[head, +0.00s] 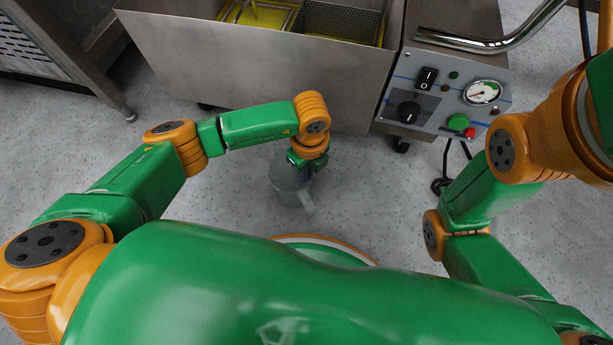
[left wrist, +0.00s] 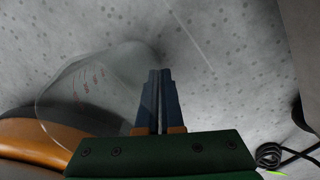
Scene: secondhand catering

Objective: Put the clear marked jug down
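The clear marked jug (head: 289,184) is below my left gripper (head: 305,163) in the head view, over the grey floor in front of the fryer. The left wrist view shows the see-through jug (left wrist: 88,88) with red measuring marks, tilted in the picture, left of and against the fingers. My left gripper (left wrist: 160,102) has its fingers almost together, with the jug's thin wall seeming to run between them. Whether the jug's base touches the floor cannot be told. My right gripper is out of view.
A steel fryer (head: 225,62) with baskets stands ahead. Its control panel (head: 440,93) has a gauge and knobs. A black cable (head: 446,170) lies on the floor at right. A steel bench (head: 75,58) stands at left. Speckled floor (head: 235,190) around the jug is clear.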

